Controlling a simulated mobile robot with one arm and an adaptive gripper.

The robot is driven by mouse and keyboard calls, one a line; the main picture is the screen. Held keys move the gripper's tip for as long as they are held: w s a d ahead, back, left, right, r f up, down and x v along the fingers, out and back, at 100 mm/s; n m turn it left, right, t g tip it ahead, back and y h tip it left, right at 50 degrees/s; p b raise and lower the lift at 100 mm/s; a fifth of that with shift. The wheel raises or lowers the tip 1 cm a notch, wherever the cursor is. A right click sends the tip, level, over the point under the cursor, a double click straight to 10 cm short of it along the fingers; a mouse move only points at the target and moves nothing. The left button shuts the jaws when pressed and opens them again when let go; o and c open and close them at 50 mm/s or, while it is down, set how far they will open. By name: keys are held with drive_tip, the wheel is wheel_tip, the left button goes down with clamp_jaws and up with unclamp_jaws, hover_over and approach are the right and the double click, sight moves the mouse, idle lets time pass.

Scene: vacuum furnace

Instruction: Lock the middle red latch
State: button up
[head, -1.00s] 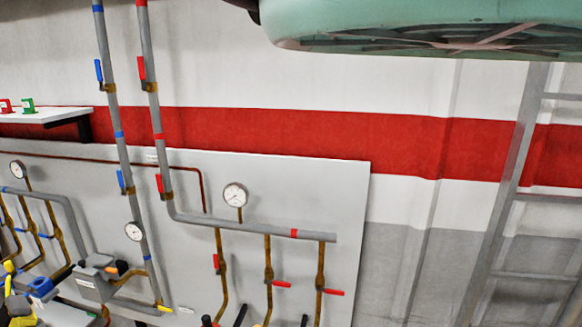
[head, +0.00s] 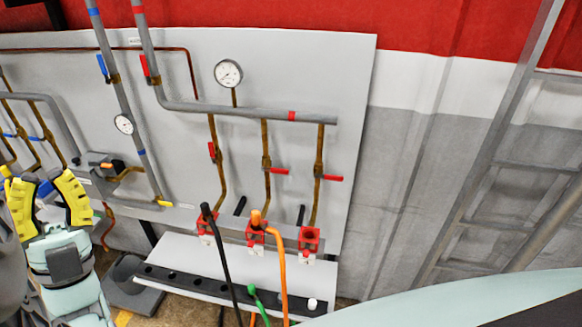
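Three red socket units stand in a row at the foot of the panel in the head view. The middle red unit (head: 255,239) has an orange hose (head: 281,265) at its top. The left red unit (head: 205,230) has a black hose at it, and the right red unit (head: 310,240) shows no hose. Above them, the middle red lever (head: 279,171) sits sideways on its brass pipe; which red part is the latch is unclear. My gripper (head: 48,202) is at the far left, away from these parts. Its yellow fingers are apart with nothing seen between them.
A white shelf with a black strip (head: 190,283) juts out below the sockets, with a green hose end (head: 252,290) at its front. Pipes and a gauge (head: 228,73) are on the panel. A metal ladder (head: 495,150) stands at the right. A pale surface covers the lower right.

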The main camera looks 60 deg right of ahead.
sight(253, 240)
drive_tip(key=d+f+m+g+b, duration=0.1)
drive_tip(key=d+f+g+b, duration=0.1)
drive_tip(key=f, duration=0.3)
drive_tip(key=w+d+f+m+g+b, duration=0.1)
drive_tip(key=d+f+g+b, duration=0.1)
drive_tip(key=d+f+b, duration=0.2)
drive_tip(key=d+f+m+g+b, duration=0.1)
drive_tip(key=d+f+g+b, duration=0.1)
drive_tip(key=f, duration=0.5)
drive_tip(key=shift+w+d+f+m+g+b, duration=0.2)
drive_tip(key=shift+d+b, duration=0.15)
drive_tip(key=shift+b, duration=0.3)
drive_tip(key=shift+w+d+f+m+g+b, duration=0.1)
drive_tip(key=shift+w+d+g+b, duration=0.15)
drive_tip(key=shift+b, duration=0.4)
clamp_jaws()
drive_tip(key=d+f+m+g+y+b, duration=0.1)
drive_tip(key=d+f+b, duration=0.4)
drive_tip(key=f+b, duration=0.6)
drive_tip(key=d+f+m+g+y+b, duration=0.2)
drive_tip(key=d+f+m+y+b, duration=0.2)
drive_tip(key=f+b, duration=0.8)
drive_tip(key=d+f+m+g+y+b, duration=0.2)
drive_tip(key=d+f+m+b, duration=0.2)
drive_tip(key=f, duration=1.9)
drive_tip(key=d+b, duration=0.3)
drive_tip(key=b, duration=0.4)
drive_tip(key=shift+f+y+b, duration=0.2)
drive_tip(key=shift+y+b, duration=0.15)
drive_tip(key=shift+y, duration=0.05)
